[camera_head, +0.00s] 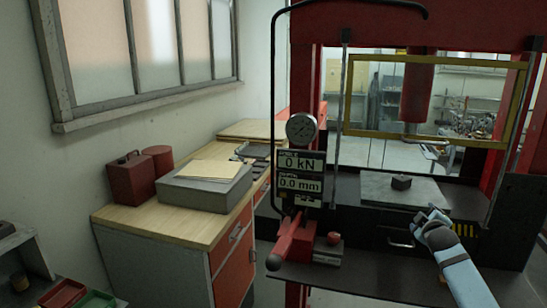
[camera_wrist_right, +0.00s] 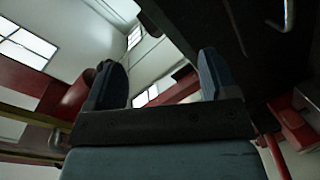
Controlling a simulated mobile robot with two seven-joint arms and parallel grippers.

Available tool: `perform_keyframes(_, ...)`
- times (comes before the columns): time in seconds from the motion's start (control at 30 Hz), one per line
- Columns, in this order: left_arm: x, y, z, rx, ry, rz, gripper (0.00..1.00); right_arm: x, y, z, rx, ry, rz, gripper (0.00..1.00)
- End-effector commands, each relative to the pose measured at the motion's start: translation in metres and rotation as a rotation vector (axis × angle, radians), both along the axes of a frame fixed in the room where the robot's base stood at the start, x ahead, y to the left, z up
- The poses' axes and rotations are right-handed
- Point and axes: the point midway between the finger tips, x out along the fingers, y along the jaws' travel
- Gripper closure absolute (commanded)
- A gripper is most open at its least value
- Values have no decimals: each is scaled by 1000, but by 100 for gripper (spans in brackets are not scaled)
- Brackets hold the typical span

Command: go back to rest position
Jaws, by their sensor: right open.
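My right gripper (camera_head: 428,216) is in front of the red press (camera_head: 304,80), just below and in front of the grey plate on the press bed. In the right wrist view my right gripper (camera_wrist_right: 158,78) shows two separated fingers with nothing between them. It looks empty and apart from the press parts. The blue-grey forearm runs down to the lower right of the head view. My left gripper is not in view.
A yellow-framed clear guard (camera_head: 347,98) stands across the press opening. A small dark block (camera_head: 401,183) sits on the grey plate (camera_head: 372,192). A red lever (camera_head: 287,242) juts forward at left. A wooden-topped cabinet (camera_head: 193,224) stands further left.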

Motion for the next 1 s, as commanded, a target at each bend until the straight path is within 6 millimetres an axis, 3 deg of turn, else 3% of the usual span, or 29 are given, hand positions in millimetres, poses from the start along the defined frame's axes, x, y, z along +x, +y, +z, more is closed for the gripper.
perform_keyframes(0.27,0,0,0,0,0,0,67,8,26,23,625,-265,86,21)
perform_keyframes(0.57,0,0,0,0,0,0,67,-60,85,-88,683,-134,122,21)
perform_keyframes(0.67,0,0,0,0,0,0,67,-97,110,-131,704,-75,133,21)
perform_keyframes(0.77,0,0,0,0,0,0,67,-147,139,-177,733,-4,144,21)
perform_keyframes(0.9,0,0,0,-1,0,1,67,-230,180,-232,788,96,153,21)
perform_keyframes(1.0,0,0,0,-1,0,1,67,-292,207,-260,833,165,154,21)
